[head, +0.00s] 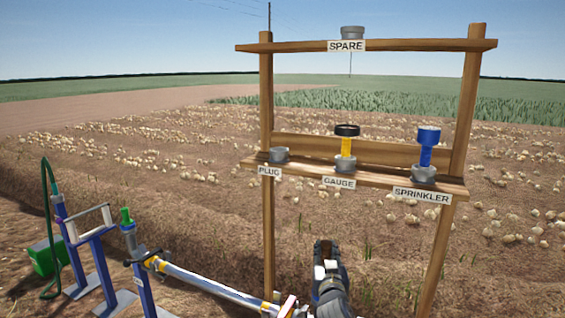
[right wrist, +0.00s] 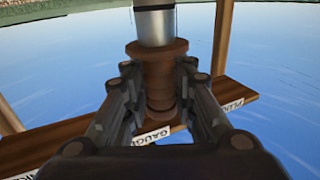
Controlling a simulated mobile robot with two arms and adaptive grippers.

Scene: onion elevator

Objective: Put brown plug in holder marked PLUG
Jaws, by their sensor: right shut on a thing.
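The brown plug (right wrist: 158,75) is a spool-shaped piece between the two fingers of my right gripper (right wrist: 160,85) in the right wrist view. The gripper is shut on it. A grey metal cylinder (right wrist: 155,27) adjoins the plug at the top; I cannot tell whether the two are joined. In the head view my right gripper (head: 328,250) is low, in front of the wooden rack, and the plug cannot be made out. The holder marked PLUG (head: 279,154) is a grey cup at the left of the lower shelf and looks empty. My left gripper is not in view.
The rack's shelf (head: 375,178) holds a yellow gauge (head: 347,145) and a blue sprinkler (head: 427,145) in their cups. A SPARE cup (head: 352,32) is on top. A metal pipe (head: 210,282) with blue stands is at lower left, near a green box (head: 49,257).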

